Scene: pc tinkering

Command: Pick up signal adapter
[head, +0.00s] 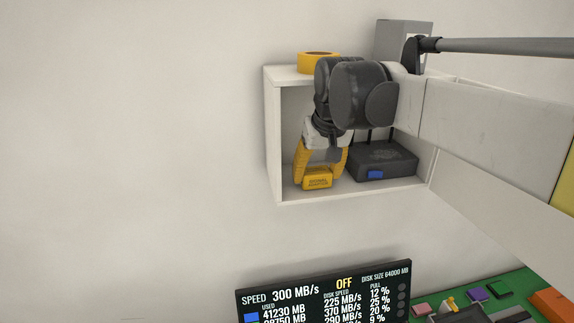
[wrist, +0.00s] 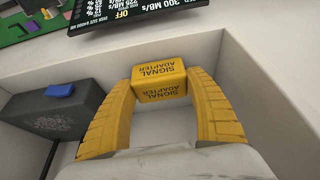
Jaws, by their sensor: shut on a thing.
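The signal adapter (head: 317,180) is a small yellow block with its name printed in dark letters. In the head view it is at the front left of the white wall shelf box's (head: 273,140) inside. My gripper (head: 321,172), with yellow fingers, reaches down into the box and is shut on the adapter. In the wrist view the adapter (wrist: 159,80) sits between the two fingertips (wrist: 160,88), label upside down. I cannot tell whether its underside touches the shelf floor.
A black router-like box (head: 385,160) with a blue piece (head: 375,174) stands right of the adapter inside the shelf. A yellow tape roll (head: 318,62) and a grey box (head: 391,41) are on the shelf top. Below are a screen (head: 325,295) and a green surface (head: 515,300) with small parts.

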